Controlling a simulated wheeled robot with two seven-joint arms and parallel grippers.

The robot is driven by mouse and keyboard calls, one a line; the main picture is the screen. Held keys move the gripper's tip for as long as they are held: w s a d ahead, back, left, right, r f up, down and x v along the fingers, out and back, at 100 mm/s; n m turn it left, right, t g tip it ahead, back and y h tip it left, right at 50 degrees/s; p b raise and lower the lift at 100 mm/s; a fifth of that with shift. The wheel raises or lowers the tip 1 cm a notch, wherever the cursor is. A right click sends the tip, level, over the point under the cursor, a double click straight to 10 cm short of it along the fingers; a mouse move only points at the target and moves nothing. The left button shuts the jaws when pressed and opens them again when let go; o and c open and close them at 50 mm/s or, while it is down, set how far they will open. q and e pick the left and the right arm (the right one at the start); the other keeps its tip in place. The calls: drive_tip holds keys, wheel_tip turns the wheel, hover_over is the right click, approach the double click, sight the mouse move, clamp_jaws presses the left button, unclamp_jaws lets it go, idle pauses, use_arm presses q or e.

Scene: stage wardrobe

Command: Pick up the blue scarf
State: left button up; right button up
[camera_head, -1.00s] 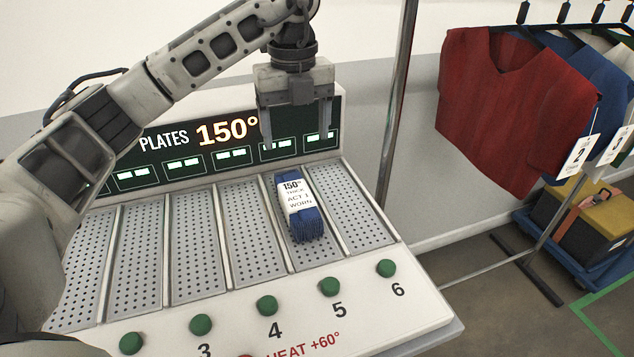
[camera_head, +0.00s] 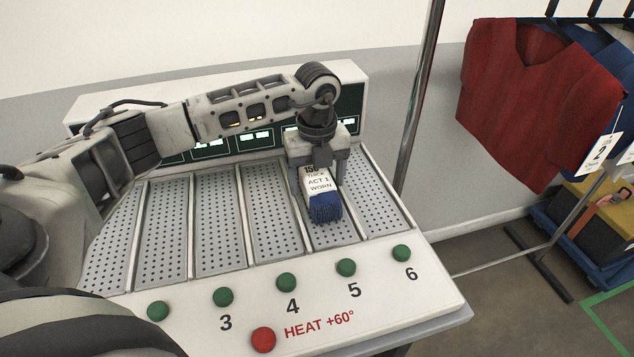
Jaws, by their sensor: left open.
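My left gripper (camera_head: 318,182) is open, directly over the far end of the scarf. Its fingers are down on either side of the bundle, and its body hides the scarf's far end. I cannot tell whether the fingers touch the scarf. My right gripper is not in view.
The plate machine (camera_head: 222,324) has several empty perforated plates left of the scarf and one to the right. Green buttons and a red heat button (camera_head: 263,340) line its front. A metal pole (camera_head: 418,100) stands behind right. Red and blue shirts hang at right, above a yellow-topped case (camera_head: 606,210).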

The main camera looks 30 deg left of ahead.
use_arm(q)
drive_tip(key=shift+f, duration=0.3)
drive_tip(key=c, duration=1.1)
drive_tip(key=shift+r, duration=0.15)
